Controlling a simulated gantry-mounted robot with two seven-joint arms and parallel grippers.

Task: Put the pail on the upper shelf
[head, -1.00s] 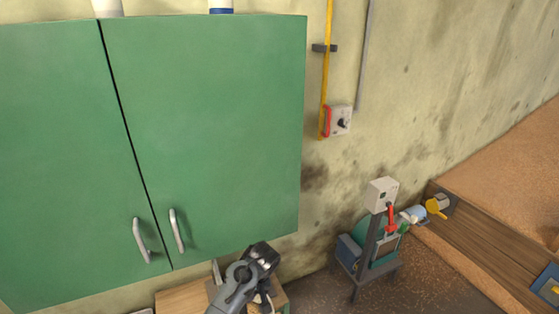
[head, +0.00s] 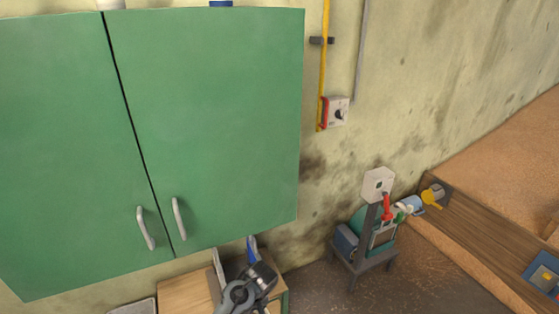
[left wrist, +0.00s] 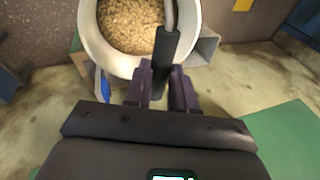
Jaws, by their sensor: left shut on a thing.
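In the left wrist view a pale pail (left wrist: 91,40) full of tan grain (left wrist: 130,22) hangs at the top, its upper edge cut off. My left gripper (left wrist: 161,92) is shut on the black grip (left wrist: 166,62) of its handle. In the head view my left gripper (head: 262,275) is at the bottom, below the green cabinet (head: 205,130); the pail cannot be made out there. Both cabinet doors are shut. I cannot tell which surface is the upper shelf. My right gripper is in neither view.
A wooden-topped bench (head: 187,294) stands under the cabinet, with a blue-handled tool (head: 251,249) behind my gripper. A machine on a stand (head: 365,243) with a red lever (head: 387,206) stands right. A wooden barrier (head: 470,235) edges the grain heap. Open floor lies between.

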